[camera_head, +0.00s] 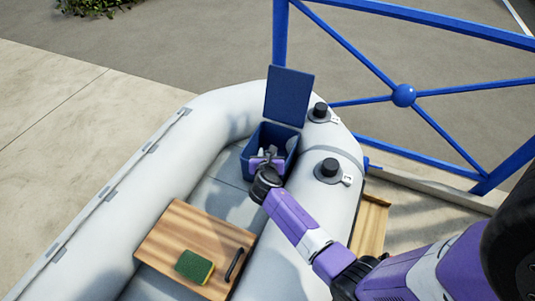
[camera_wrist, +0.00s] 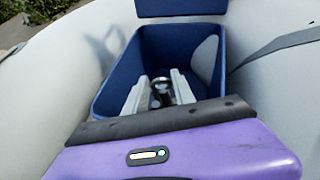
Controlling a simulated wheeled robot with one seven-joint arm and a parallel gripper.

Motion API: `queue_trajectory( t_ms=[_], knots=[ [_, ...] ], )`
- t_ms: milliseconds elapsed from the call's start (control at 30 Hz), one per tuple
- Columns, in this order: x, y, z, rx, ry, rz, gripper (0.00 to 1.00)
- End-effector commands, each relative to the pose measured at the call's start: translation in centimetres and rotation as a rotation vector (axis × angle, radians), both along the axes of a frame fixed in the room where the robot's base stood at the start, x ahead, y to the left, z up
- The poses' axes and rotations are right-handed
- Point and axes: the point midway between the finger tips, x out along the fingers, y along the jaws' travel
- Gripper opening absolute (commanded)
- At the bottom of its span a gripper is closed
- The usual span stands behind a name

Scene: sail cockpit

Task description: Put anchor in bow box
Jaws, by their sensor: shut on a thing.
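The bow box (camera_head: 252,143) is a dark blue open bin in the bow of the grey inflatable boat, its lid (camera_head: 289,95) standing up behind it. In the wrist view the box (camera_wrist: 185,42) lies straight ahead with its inside showing. My gripper (camera_head: 266,156) is over the box's near part, fingers pointing into it. In the wrist view my gripper (camera_wrist: 160,88) is shut on a small dark and metallic thing, probably the anchor (camera_wrist: 160,86), between the two pale fingers. Most of the anchor is hidden, and I cannot tell whether it touches the box floor.
The boat's tubes (camera_head: 335,135) curve closely around the box, with black valve caps (camera_head: 329,169) on the right. A wooden seat (camera_head: 190,235) carries a green and yellow sponge (camera_head: 194,266). A blue railing (camera_head: 403,95) stands behind on the right.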

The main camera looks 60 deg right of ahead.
Motion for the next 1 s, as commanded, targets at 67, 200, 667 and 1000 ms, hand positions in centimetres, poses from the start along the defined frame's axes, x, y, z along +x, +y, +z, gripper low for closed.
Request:
queue_trajectory(
  t_ms=[67, 200, 667, 1000],
  knots=[
    [0.2, -0.1, 0.3, -0.003, -0.004, 0.001, 0.0],
    [0.2, -0.1, 0.0, -0.003, -0.004, 0.001, 0.0],
    [0.0, 0.0, -0.1, 0.0, 0.0, 0.0, 0.52],
    [-1.8, 3.3, 2.2, 0.001, -0.001, 0.004, 0.52]
  ],
)
